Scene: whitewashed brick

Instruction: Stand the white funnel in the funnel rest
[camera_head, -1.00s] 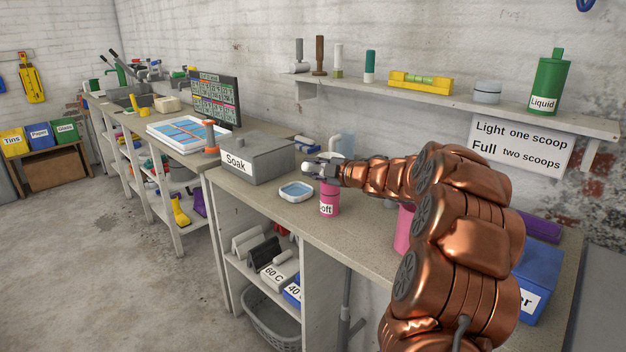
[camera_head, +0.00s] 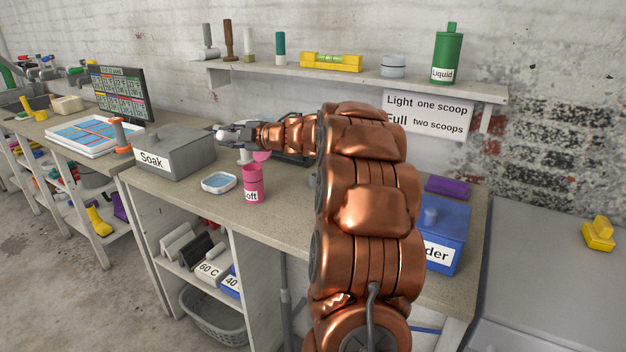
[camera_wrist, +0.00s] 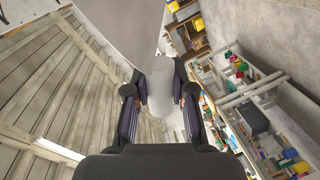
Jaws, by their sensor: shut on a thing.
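My gripper (camera_head: 228,133) is at the far end of the outstretched arm, above the worktop and just right of the grey Soak box. It is shut on a white thing that looks like the white funnel (camera_wrist: 160,88), which shows between the two fingers in the wrist view. Only a small pale part of it shows at the fingertips in the head view, so its full shape and tilt are unclear. I cannot pick out the funnel rest with certainty; my arm hides part of the worktop.
The grey Soak box (camera_head: 178,155), a white dish with blue inside (camera_head: 219,183) and a pink tub (camera_head: 253,185) stand near the gripper. A blue box (camera_head: 440,235) stands right of my arm. A wall shelf (camera_head: 370,84) runs above the worktop.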

